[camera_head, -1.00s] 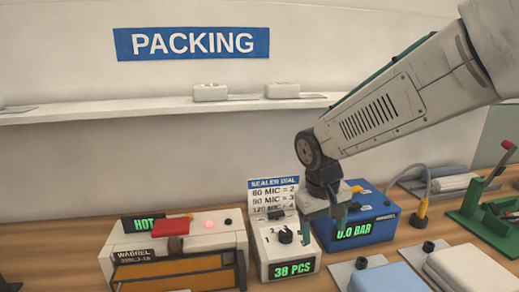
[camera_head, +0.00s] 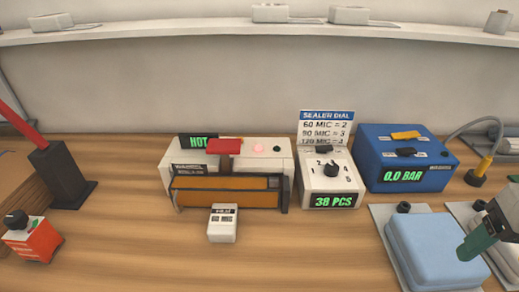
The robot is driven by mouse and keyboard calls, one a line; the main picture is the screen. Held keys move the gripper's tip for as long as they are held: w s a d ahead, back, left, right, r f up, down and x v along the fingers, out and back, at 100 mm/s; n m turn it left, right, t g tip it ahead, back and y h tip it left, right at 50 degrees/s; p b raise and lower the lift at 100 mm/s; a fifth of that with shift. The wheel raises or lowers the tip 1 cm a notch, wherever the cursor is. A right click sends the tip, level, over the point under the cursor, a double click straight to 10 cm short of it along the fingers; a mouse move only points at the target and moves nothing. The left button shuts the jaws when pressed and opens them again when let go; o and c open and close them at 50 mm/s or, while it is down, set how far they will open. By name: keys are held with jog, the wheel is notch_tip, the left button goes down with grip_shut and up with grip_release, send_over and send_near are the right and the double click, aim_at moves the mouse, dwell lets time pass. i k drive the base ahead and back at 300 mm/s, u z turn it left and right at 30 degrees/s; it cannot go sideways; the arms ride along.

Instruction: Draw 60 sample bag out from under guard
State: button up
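The white sealer (camera_head: 182,152) stands left of centre, with a red handle (camera_head: 224,146), a green "HOT"-like display and lights on top. Its dark-framed guard (camera_head: 284,200) with amber panels spans the front. I cannot make out a sample bag under it. A small white block (camera_head: 222,236) with a dark label lies on the bench just in front of the guard; I cannot read the label clearly. My gripper (camera_head: 478,243) is at the right edge over a pale blue pad, far from the sealer. Only one green finger shows clearly, so its opening is hidden.
A white dial box (camera_head: 331,166) reading 38 PCS and a blue pump box (camera_head: 425,160) reading 0.0 BAR stand right of the sealer. The pale blue pad (camera_head: 430,252) lies front right. A red-handled black post (camera_head: 60,172) and red box (camera_head: 31,240) stand left. Front-centre bench is clear.

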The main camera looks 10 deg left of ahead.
aim_at(223, 223)
jog(key=z, duration=0.05)
jog(key=k, duration=0.5)
jog(key=z, duration=2.05)
jog(key=k, duration=1)
jog(key=u, duration=1.95)
jog(key=i, duration=0.25)
